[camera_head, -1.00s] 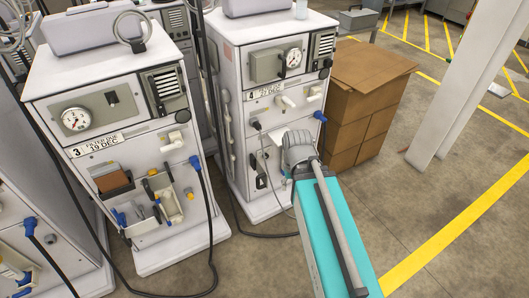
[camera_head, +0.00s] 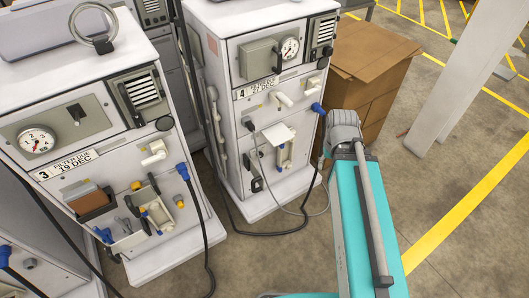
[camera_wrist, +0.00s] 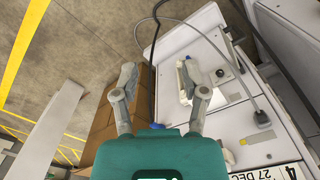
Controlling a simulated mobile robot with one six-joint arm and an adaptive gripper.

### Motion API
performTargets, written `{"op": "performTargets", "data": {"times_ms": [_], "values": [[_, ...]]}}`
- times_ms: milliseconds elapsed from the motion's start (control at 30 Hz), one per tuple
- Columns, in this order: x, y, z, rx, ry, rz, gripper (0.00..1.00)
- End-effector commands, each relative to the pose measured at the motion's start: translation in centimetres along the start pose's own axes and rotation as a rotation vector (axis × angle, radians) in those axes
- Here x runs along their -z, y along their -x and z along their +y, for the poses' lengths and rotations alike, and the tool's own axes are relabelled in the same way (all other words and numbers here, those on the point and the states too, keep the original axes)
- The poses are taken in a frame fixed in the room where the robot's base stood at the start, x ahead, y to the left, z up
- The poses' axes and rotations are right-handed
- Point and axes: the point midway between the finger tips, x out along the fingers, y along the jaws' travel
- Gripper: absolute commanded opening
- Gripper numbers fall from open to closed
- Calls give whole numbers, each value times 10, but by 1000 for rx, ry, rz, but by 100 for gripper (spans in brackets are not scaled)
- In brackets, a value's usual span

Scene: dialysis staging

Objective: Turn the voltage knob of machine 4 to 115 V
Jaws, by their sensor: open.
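Machine 4 (camera_head: 232,110) is a white cabinet with a "4 27 DEC" label, standing in the middle of the head view. Its upper panel (camera_head: 255,62) carries a black knob (camera_head: 277,61) beside a round white gauge (camera_head: 290,48). I cannot read the knob's setting. My arm's end is right of machine 4's front, below panel height in the picture. In the wrist view my gripper (camera_wrist: 160,72) is open and empty, its fingers apart. Machine 4's lower front and label (camera_wrist: 268,174) show at the right there; the knob does not show.
Machine 3 (camera_head: 150,245) stands left, with a similar panel and a tool tray. A cardboard box (camera_head: 366,60) stands right of machine 4, close behind my arm. Cables (camera_head: 262,233) hang and lie on the floor. A white post (camera_head: 468,70) stands right; the floor there is clear.

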Motion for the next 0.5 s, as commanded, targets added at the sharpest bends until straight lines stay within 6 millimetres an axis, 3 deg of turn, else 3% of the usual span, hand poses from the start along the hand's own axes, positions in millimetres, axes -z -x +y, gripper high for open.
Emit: {"op": "performTargets", "data": {"times_ms": [233,400,500], "values": [[0,0,0,0,0,0,57],[1,-2,0,-3,4,5,81],[4,-8,2,-14,15,19,81]]}}
